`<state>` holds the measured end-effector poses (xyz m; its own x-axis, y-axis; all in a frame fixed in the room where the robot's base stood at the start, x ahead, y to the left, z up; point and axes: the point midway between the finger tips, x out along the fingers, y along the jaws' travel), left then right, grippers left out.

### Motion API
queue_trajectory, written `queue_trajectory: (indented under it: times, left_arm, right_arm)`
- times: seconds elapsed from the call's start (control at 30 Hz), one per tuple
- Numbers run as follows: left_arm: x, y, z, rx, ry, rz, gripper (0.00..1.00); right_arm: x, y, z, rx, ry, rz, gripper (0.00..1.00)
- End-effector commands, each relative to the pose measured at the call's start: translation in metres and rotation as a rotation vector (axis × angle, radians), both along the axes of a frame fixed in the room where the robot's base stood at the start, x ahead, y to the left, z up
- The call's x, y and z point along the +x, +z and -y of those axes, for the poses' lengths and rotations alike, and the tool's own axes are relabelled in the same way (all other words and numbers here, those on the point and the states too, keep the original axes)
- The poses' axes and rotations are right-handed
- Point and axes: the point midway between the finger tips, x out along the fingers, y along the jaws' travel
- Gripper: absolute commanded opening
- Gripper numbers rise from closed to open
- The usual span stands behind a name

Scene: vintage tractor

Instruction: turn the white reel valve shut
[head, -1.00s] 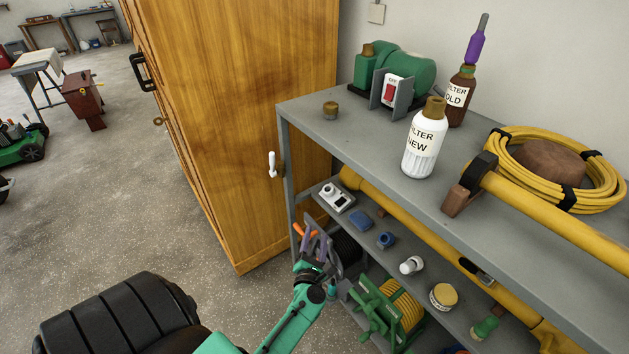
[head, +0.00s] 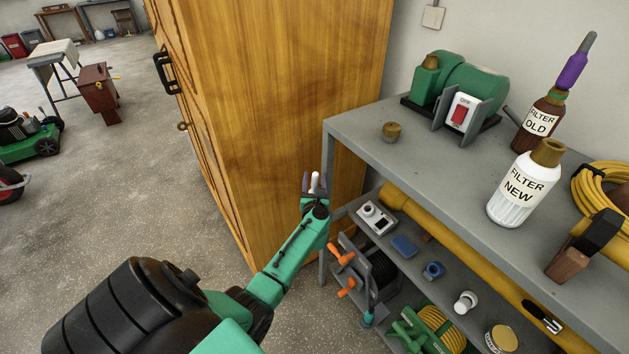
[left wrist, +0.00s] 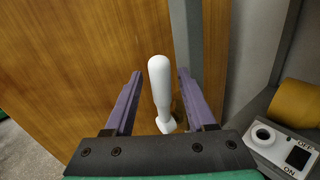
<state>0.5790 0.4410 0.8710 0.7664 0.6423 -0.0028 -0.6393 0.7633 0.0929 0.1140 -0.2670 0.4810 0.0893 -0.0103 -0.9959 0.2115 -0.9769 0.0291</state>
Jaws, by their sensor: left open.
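The white reel valve (head: 315,182) is a small white lever at the left front leg of the grey shelf, beside the wooden cabinet. In the left wrist view the white lever (left wrist: 160,88) stands nearly upright in the picture, between the two purple fingers. My left gripper (head: 314,184) is open around it, with a gap on each side in the left wrist view (left wrist: 157,95). The lever's base is partly hidden in the head view by the gripper. My right gripper is not in view.
The wooden cabinet (head: 270,90) stands close on the left. The grey shelf (head: 380,160) holds bottles and a green grinder (head: 465,85) on top. A white switch box (head: 376,217) and an orange-handled reel (head: 342,255) are on lower levels.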

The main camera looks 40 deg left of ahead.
Motion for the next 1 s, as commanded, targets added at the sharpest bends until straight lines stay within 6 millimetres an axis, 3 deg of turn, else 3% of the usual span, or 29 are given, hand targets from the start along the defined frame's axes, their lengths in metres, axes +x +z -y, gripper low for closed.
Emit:
queue_trajectory:
  times: [0.13, 0.27, 0.3, 1.0]
  left_arm:
    - [0.000, 0.000, 0.001, 0.000, -0.001, 0.000, 0.56]
    - [0.000, 0.000, 0.001, 0.000, -0.001, 0.000, 0.06]
    - [0.000, 0.000, 0.001, 0.001, -0.001, -0.001, 0.00]
    - [0.000, 0.000, 0.001, 0.000, -0.001, -0.001, 0.00]
  right_arm:
    - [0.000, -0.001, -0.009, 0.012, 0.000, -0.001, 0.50]
    - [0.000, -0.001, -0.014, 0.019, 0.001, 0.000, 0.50]
    - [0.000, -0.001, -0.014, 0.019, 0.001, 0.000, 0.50]
    - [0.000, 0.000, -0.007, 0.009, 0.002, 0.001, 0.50]
